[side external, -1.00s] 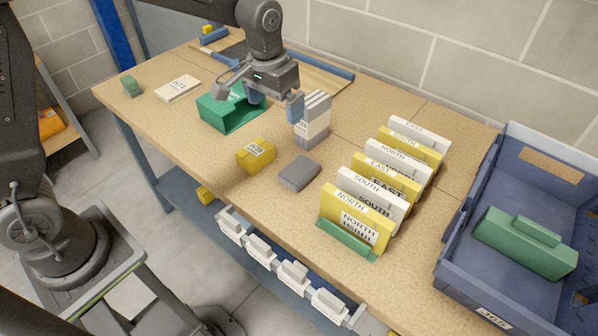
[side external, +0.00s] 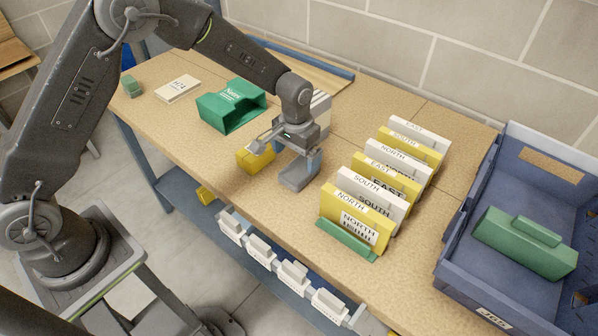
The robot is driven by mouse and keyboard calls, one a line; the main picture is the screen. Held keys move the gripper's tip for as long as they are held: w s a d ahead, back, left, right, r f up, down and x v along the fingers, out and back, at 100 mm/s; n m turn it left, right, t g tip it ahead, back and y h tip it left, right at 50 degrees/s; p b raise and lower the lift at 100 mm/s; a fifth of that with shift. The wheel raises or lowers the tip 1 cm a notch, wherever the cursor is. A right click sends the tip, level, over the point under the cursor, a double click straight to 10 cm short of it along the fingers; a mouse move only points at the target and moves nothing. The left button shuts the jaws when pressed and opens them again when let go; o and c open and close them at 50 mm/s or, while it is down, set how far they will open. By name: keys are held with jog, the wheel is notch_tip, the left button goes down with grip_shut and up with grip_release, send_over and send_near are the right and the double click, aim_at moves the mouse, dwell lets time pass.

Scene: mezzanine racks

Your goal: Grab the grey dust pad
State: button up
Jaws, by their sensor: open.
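The grey dust pad (side external: 293,181) lies flat on the wooden bench, between a yellow labelled block and the row of signs. My gripper (side external: 287,160) is right above the pad, pointing down, with its jaws apart. One blue-grey finger shows at the pad's right side and the other is toward the yellow block. The gripper covers the far part of the pad, and I cannot tell whether the fingers touch it.
The yellow block (side external: 255,157) is close on the left. White and yellow signs (side external: 357,222) stand in a green holder to the right. A green box (side external: 231,106) is further left. A blue tray (side external: 451,262) with a green case (side external: 525,243) is at far right.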

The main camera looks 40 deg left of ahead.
aim_at(299, 168)
jog(key=f, duration=0.5)
jog(key=shift+w+d, duration=0.1)
jog(key=shift+d, duration=0.25)
jog(key=c, duration=1)
